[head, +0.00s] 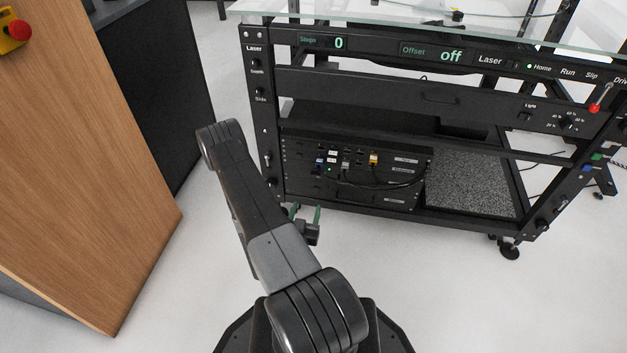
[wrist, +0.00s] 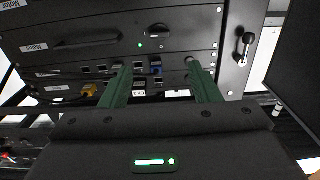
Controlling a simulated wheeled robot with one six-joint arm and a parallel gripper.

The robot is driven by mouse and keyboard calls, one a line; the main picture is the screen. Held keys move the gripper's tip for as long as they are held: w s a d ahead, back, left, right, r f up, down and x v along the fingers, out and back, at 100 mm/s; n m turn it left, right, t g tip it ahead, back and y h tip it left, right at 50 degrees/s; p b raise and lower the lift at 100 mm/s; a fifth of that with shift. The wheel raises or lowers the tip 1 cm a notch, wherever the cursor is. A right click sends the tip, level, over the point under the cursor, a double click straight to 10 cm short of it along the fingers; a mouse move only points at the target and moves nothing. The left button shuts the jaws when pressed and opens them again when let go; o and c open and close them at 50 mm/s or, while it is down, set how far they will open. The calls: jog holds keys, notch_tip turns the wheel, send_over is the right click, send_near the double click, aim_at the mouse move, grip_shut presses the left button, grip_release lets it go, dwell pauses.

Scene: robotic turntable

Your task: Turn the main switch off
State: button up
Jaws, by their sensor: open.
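My gripper (head: 305,213) hangs low in front of the left end of the black equipment rack (head: 300,190). In the wrist view my gripper (wrist: 160,67) is open, its two green fingers apart with nothing between them, pointing at the rack's ports and cables. A black lever-like handle (wrist: 243,48) sits on the side post to the right in the wrist view, clear of the fingers; it may be the main switch, but I cannot read a label for it. In the wrist view a small label on the rack (wrist: 33,48) seems to read "Mains".
A wooden cabinet (head: 90,150) stands at the left, with a red button on a yellow box (head: 17,30). The frame's top panel shows "Steps 0" and "Offset off" (head: 452,55). A red-tipped lever (head: 596,106) is at the right.

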aim_at(315, 176)
jog(key=w+d+b, duration=0.1)
jog(key=w, duration=0.3)
jog(key=w+b, duration=0.1)
jog(key=w, duration=0.4)
jog(key=w+d+b, duration=0.1)
jog(key=w, duration=0.3)
jog(key=shift+w+d+r, duration=0.1)
jog(key=shift+w+d, duration=0.15)
jog(key=shift+d, duration=0.05)
jog(key=c, duration=1)
